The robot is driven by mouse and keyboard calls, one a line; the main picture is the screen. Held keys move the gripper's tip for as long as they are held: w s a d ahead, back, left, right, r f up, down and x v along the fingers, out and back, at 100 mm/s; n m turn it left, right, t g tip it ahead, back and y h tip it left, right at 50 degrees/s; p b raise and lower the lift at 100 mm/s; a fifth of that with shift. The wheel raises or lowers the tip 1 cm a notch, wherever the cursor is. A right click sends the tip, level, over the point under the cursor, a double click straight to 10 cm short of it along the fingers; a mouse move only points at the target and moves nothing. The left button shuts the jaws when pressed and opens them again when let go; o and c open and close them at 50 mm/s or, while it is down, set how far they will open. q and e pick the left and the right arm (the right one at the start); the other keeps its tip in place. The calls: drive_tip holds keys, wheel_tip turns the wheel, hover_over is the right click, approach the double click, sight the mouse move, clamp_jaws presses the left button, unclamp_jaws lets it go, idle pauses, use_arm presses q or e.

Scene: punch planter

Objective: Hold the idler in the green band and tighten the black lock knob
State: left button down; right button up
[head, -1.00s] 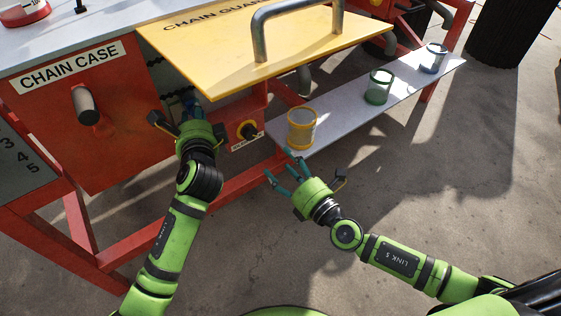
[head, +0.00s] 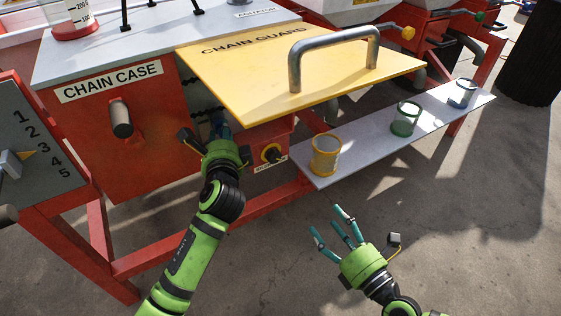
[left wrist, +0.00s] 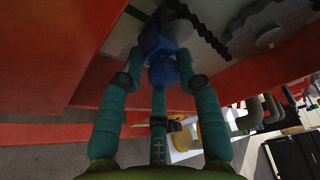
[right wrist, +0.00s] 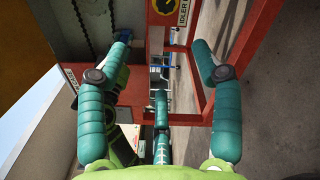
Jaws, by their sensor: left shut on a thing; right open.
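My left gripper (head: 218,135) is shut on a blue grip (left wrist: 165,62), its fingers around it under the yellow chain guard. I take the grip to be the idler's; a chain and a toothed wheel show beside it in the left wrist view. The black lock knob (head: 274,155) sits in a yellow ring on the red frame, right of my left gripper. It also shows at the top of the right wrist view (right wrist: 166,5), beside an idler label. My right gripper (head: 335,229) is open and empty, below and right of the knob. No green band is visible.
The yellow chain guard (head: 290,75) with its metal handle overhangs the left gripper. A grey shelf (head: 365,140) on the right holds yellow (head: 326,155), green (head: 404,119) and blue (head: 461,93) rimmed cups. A black-ended handle (head: 121,118) sticks out of the chain case. Floor at front right is clear.

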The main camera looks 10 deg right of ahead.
approach(276, 157)
drive_tip(key=shift+n, duration=0.3)
drive_tip(key=x, duration=0.9)
drive_tip(key=shift+w, duration=0.15)
drive_tip(key=c, duration=1.1)
